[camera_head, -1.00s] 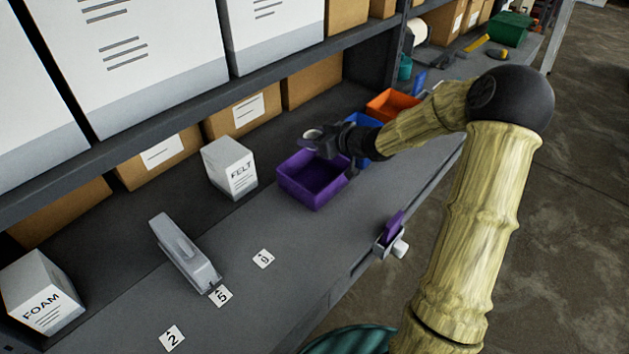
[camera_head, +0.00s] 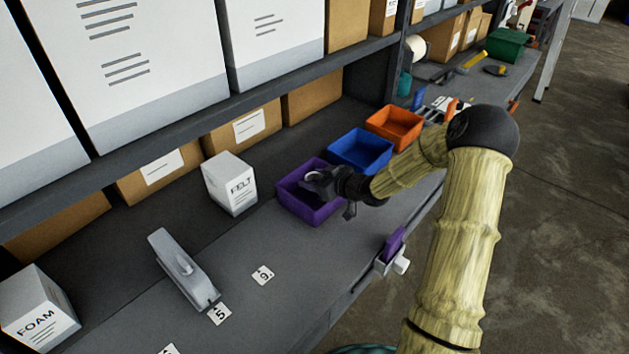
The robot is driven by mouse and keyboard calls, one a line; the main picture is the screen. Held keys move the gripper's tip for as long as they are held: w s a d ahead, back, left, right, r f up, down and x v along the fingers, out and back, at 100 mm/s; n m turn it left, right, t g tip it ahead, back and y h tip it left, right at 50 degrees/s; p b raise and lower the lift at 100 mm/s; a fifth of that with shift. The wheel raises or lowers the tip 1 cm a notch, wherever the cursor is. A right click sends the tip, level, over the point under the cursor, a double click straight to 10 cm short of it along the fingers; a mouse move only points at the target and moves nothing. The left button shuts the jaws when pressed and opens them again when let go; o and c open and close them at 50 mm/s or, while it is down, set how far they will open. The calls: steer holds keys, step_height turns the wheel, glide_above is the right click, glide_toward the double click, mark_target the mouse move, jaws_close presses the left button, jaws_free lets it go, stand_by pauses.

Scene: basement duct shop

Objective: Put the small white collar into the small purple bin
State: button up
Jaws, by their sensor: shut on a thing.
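The small white collar (camera_head: 313,175) is a pale ring held in my gripper (camera_head: 318,180). My gripper is shut on it, over the small purple bin (camera_head: 296,206). The collar shows against the inside of the bin, near or below its rim; whether it touches the bin is hard to tell. My gripper and wrist hide part of the bin's inside and its right wall.
A blue bin (camera_head: 361,149) and an orange bin (camera_head: 395,126) stand right behind the purple bin. A FELT box (camera_head: 230,184) is to its left. A grey dispenser (camera_head: 183,268) and number tags lie nearer. A purple item in a holder (camera_head: 394,246) is on the bench's front edge.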

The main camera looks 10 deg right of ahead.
steer(key=shift+f, duration=0.35)
steer(key=shift+f, duration=0.35)
steer(key=shift+b, duration=0.3)
